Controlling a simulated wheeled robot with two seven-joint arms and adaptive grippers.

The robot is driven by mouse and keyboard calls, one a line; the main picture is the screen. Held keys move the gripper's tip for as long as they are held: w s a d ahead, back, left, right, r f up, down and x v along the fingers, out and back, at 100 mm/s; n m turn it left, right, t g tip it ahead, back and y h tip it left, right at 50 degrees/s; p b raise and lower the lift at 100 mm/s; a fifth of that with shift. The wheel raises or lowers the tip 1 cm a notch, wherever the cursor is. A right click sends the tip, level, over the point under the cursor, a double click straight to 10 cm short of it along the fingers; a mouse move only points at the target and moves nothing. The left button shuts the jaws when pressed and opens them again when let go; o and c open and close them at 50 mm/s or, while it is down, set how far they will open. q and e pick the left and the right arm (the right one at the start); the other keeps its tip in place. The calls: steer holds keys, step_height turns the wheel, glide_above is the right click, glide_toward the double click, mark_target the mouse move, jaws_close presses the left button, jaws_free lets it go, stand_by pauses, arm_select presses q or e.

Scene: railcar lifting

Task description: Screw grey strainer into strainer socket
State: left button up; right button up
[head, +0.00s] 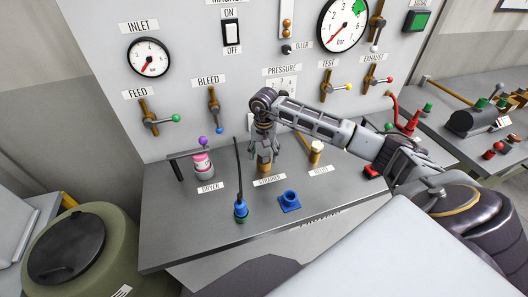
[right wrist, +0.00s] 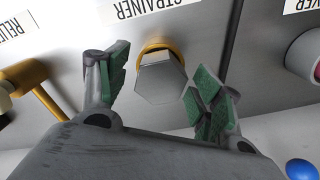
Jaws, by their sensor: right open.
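The grey strainer (right wrist: 160,80) shows in the right wrist view as a grey hexagonal head. It sits at the brass strainer socket (right wrist: 154,47), whose ring shows behind it; I cannot tell how deep it is seated. In the head view the brass socket (head: 264,165) stands behind the STRAINER label, with its top partly hidden by my gripper. My right gripper (head: 264,146) is over it, pointing down. In the right wrist view its green-padded fingers are open on both sides of the hexagonal head, with visible gaps. My left gripper is not in view.
On the bench, the dryer (head: 203,166) stands left of the socket and the brass relief fitting (head: 316,151) right. A blue holder (head: 289,201) and a blue-based black rod (head: 240,209) stand in front. The gauge panel (head: 190,80) rises close behind.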

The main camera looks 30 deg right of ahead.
steer(key=c, duration=1.2)
steer(key=o, duration=0.4)
steer(key=c, duration=0.3)
steer(key=shift+m, duration=7.4)
